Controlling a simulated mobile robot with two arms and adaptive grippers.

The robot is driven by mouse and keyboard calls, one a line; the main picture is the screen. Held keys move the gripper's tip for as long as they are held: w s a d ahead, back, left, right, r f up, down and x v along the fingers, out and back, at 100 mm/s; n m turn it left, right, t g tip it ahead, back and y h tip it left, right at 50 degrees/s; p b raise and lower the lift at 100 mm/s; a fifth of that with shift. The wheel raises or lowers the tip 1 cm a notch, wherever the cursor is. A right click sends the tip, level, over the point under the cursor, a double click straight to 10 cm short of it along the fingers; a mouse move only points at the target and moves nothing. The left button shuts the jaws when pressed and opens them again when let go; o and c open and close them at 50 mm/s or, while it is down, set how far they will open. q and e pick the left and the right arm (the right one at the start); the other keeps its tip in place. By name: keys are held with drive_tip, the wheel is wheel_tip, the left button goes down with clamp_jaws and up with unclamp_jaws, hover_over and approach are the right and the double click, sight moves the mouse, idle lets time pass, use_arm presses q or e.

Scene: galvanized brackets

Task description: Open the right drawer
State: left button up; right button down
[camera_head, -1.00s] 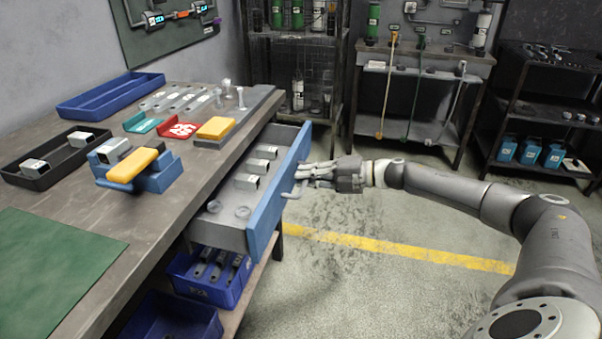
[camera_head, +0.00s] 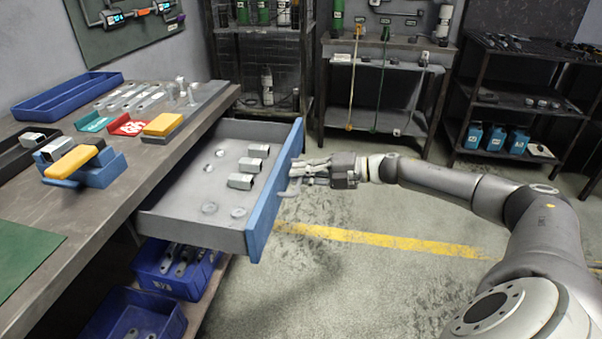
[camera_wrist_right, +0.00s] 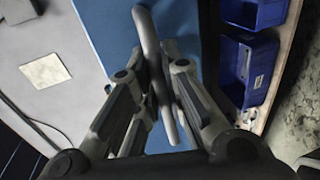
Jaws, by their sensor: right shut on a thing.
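The right drawer is a grey box with a blue front (camera_head: 272,200), pulled well out from under the workbench. Brackets (camera_head: 243,181) and several small round parts lie inside it. My right gripper (camera_head: 297,176) is at the outer face of the blue front, shut on the drawer handle. In the right wrist view the curved grey handle (camera_wrist_right: 150,60) runs between the two fingers, against the blue panel. My left gripper is not in view.
The workbench top (camera_head: 130,185) holds a blue tray (camera_head: 62,100), a blue fixture with a yellow block (camera_head: 75,160) and other parts. Blue bins (camera_head: 175,270) stand on a shelf below the drawer. The floor (camera_head: 400,290) right of the drawer is clear; shelving stands behind.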

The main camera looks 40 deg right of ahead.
drive_tip(key=c, duration=1.5)
unclamp_jaws()
drive_tip(key=v, duration=1.2)
